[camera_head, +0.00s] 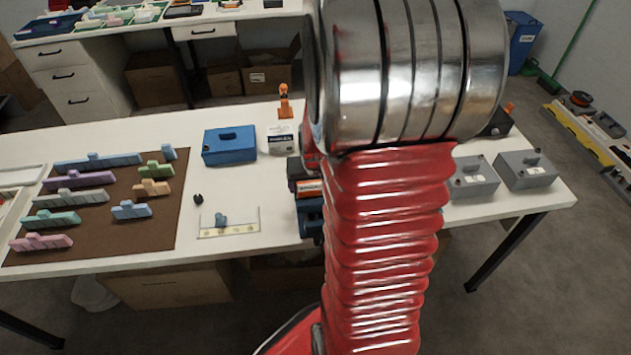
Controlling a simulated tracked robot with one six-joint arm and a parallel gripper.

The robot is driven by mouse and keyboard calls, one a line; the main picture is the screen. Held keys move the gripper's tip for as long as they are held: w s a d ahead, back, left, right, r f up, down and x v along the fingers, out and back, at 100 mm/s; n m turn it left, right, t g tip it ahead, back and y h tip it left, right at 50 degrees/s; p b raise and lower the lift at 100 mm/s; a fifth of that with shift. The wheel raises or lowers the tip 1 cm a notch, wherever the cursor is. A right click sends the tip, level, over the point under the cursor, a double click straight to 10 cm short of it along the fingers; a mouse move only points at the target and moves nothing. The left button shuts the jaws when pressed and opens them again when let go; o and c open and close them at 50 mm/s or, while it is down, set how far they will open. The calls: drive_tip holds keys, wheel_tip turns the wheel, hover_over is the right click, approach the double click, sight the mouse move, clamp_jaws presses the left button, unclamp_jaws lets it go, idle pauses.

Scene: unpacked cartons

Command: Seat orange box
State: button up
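An orange block with a pale label (309,188) shows at the left edge of my arm. It sits among dark blue and black parts (309,217) on the white table, and my arm hides its right side. Whether it is fully seated there I cannot tell. Another orange item (285,103), small and upright on an orange base, stands near the table's back edge. My red ribbed arm and its silver joint fill the middle of the view. My gripper is not in view.
On the white table (270,190), a brown mat (110,222) holds several coloured pieces. A blue box (229,145) stands behind a clear strip with a small tray (229,231). Two grey boxes (474,181) (525,170) stand right of my arm. Cartons (165,285) lie under the table.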

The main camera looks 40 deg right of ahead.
drive_tip(key=shift+o, duration=1.2)
drive_tip(key=shift+r, duration=0.15)
drive_tip(key=v, duration=1.3)
drive_tip(key=shift+r, duration=0.2)
drive_tip(key=shift+s, duration=0.1)
drive_tip(key=s+a+r+n+y, duration=0.1)
drive_tip(key=s+a+r+n, duration=0.1)
drive_tip(key=a, duration=0.5)
drive_tip(key=s+a+r+n+t, duration=0.1)
drive_tip(key=a+r+n, duration=0.1)
drive_tip(key=a, duration=0.6)
drive_tip(key=s+a+r+n+y, duration=0.1)
drive_tip(key=a+r, duration=0.3)
drive_tip(key=a, duration=0.4)
drive_tip(key=shift+s+a+n+t+y, duration=0.3)
drive_tip(key=shift+s+n+t, duration=0.1)
drive_tip(key=shift+s+n, duration=0.45)
